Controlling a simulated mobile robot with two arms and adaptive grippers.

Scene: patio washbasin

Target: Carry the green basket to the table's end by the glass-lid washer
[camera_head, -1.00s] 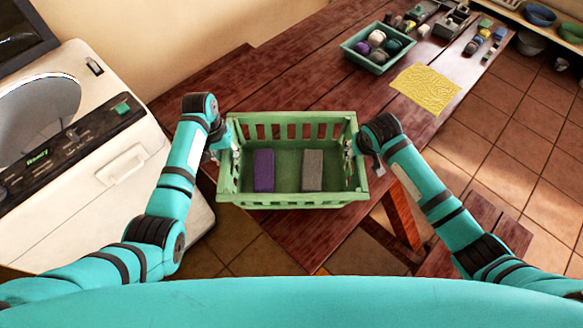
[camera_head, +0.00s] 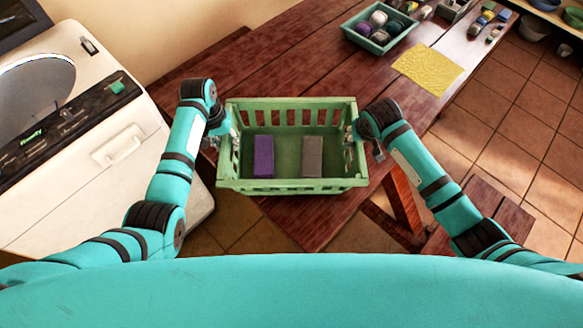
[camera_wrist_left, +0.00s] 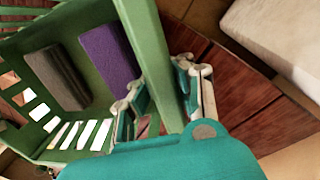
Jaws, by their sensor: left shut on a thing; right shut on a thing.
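The green basket (camera_head: 291,186) is held level between my two grippers, over the near end of the dark wooden table (camera_head: 330,222). A purple block (camera_head: 264,157) and a grey block (camera_head: 312,157) lie inside it. My left gripper (camera_head: 232,142) is shut on the basket's left end wall; the left wrist view shows its fingers (camera_wrist_left: 165,95) on either side of the green rim. My right gripper (camera_head: 351,142) is shut on the right end wall. The glass-lid washer (camera_head: 90,150) stands left of the table. Whether the basket touches the tabletop I cannot tell.
A teal tray (camera_head: 380,45) with several balls and a yellow cloth (camera_head: 428,68) lie farther back on the table. Several small items line the far end. A wooden bench (camera_head: 480,222) stands at right. The table between basket and tray is clear.

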